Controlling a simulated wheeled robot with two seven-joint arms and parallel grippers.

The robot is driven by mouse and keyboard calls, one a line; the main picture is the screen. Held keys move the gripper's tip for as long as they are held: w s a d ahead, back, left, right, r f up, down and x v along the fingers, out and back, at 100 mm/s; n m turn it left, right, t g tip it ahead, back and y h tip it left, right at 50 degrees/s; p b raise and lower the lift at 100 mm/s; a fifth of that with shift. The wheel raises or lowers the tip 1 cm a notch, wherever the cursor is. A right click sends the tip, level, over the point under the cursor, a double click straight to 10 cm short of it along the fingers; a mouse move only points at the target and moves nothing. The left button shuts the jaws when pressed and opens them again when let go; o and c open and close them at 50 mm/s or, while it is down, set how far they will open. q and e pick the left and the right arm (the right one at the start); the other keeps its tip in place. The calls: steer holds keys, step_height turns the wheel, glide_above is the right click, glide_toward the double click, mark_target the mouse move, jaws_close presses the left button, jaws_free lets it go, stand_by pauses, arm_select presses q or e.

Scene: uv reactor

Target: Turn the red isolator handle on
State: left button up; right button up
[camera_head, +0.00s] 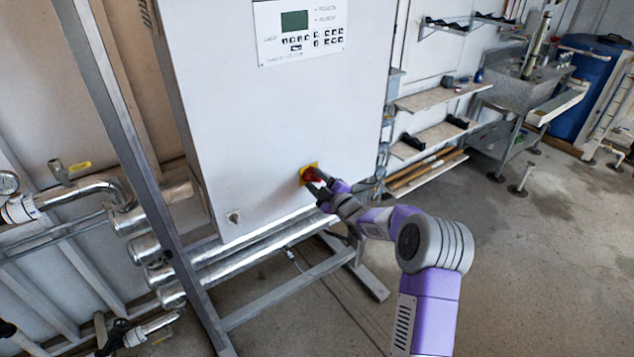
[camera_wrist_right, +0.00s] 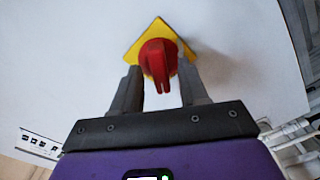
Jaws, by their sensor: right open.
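The red isolator handle (camera_head: 311,175) sits on a yellow plate (camera_head: 303,181) low on the front of the white cabinet. In the right wrist view the red handle (camera_wrist_right: 159,68) stands in front of its diamond-set yellow plate (camera_wrist_right: 133,47), its grip pointing down the picture. My right gripper (camera_head: 318,188) is at the handle, partly covering it in the head view. In the wrist view the right gripper (camera_wrist_right: 161,90) is open, one finger on each side of the handle. Gaps show between the grip's lower end and both fingers. My left gripper is not in view.
The white cabinet (camera_head: 270,110) carries a control panel (camera_head: 300,30) at its top. A metal frame post (camera_head: 125,130) and silver pipes (camera_head: 250,255) stand left and below. Shelves (camera_head: 440,97) and a steel sink (camera_head: 520,88) are behind. Open floor (camera_head: 560,260) lies to the right.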

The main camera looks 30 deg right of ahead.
jaws_close()
steer(key=shift+m, duration=0.4)
steer(key=m, duration=0.3)
steer(key=shift+d+m, duration=0.1)
steer(key=shift+m, duration=0.2)
steer(key=m, duration=0.3)
steer(key=shift+r, duration=0.1)
steer(key=shift+d+m+p, duration=0.1)
steer(key=shift+m+p, duration=0.25)
steer(key=shift+m, duration=1.35)
